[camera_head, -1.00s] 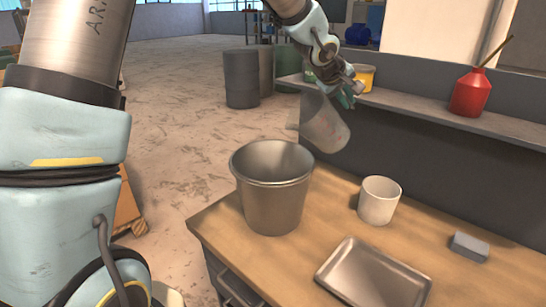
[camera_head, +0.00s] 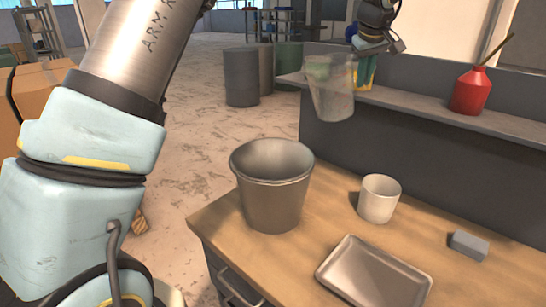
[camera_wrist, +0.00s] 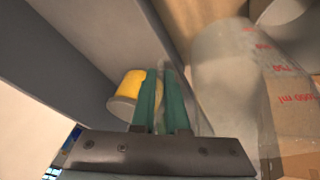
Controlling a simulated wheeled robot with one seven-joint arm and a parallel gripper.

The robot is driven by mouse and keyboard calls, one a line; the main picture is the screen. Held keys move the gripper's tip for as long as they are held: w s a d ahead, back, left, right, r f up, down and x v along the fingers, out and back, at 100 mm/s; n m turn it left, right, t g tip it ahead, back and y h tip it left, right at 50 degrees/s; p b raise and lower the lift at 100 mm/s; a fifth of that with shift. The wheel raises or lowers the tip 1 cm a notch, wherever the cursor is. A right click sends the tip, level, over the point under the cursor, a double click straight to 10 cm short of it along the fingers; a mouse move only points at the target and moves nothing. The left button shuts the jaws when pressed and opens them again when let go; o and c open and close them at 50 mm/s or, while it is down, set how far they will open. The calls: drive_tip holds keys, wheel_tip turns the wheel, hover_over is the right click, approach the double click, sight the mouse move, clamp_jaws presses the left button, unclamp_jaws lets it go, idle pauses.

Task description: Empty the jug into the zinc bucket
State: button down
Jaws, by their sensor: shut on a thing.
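The jug (camera_head: 331,95) is clear, with red volume marks that show in the wrist view (camera_wrist: 235,75). It hangs close to upright in the air, behind and above the zinc bucket, a little to its right. I cannot tell its contents. My gripper (camera_head: 356,72) is shut on the jug's handle at its right side; the green fingers (camera_wrist: 160,98) show in the wrist view. The zinc bucket (camera_head: 270,200) stands upright and open on the wooden bench; its bottom inside is hidden.
A white cup (camera_head: 379,200), a metal tray (camera_head: 372,275) and a grey block (camera_head: 469,245) are on the bench (camera_head: 320,225). The shelf behind holds a red can (camera_head: 470,92) and a yellow tin (camera_wrist: 128,88), near my fingers.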

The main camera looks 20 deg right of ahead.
drive_tip(key=shift+d+m+y, duration=0.3)
drive_tip(key=shift+d+y, duration=0.35)
drive_tip(key=shift+y, duration=0.55)
drive_tip(key=shift+w, duration=0.1)
drive_tip(key=shift+y, duration=0.3)
